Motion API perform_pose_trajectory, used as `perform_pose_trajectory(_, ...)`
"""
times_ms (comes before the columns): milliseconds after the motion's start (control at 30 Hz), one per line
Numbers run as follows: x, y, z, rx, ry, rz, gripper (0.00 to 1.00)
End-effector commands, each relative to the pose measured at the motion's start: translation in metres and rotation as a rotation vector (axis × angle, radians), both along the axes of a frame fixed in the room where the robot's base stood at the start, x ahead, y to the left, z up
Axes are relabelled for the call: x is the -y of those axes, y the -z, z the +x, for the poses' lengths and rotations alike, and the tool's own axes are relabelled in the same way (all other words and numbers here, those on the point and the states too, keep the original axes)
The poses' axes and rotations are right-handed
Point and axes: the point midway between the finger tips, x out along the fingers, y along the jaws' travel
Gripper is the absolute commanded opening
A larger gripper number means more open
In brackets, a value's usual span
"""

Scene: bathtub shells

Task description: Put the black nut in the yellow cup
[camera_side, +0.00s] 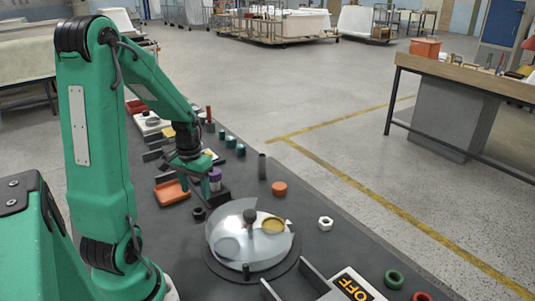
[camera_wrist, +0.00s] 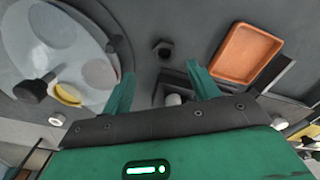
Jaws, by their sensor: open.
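The black nut (camera_side: 199,213) lies on the dark bench top, left of a round clear-covered dish (camera_side: 228,262). In the wrist view the black nut (camera_wrist: 163,50) lies beyond and roughly between my fingertips, apart from them. The yellow cup (camera_side: 273,226) sits in the right part of the dish, beside a black knob (camera_side: 250,215). The yellow cup (camera_wrist: 67,95) also shows at the left of the wrist view, near the cover's edge. I cannot tell whether the cover lies over it. My gripper (camera_side: 196,184) points down above the bench, open and empty, behind the nut; its fingers (camera_wrist: 160,70) are spread.
An orange tray (camera_side: 172,191) is left of my gripper. A purple-topped cylinder (camera_side: 215,178) stands close to its right. An orange cylinder (camera_side: 279,188), a white nut (camera_side: 325,223) and a dark post (camera_side: 262,166) stand farther right, with clear bench between them.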

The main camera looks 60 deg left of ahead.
Motion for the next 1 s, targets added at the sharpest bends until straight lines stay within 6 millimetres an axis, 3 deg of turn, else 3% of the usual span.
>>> perform_pose_trajectory(333,-0.005,0.008,-0.003,-0.008,-0.011,-0.008,0.6)
perform_pose_trajectory(667,-0.004,0.03,-0.003,-0.009,-0.011,-0.009,0.6)
perform_pose_trajectory(1000,-0.004,0.035,-0.003,-0.008,-0.011,-0.008,0.6)
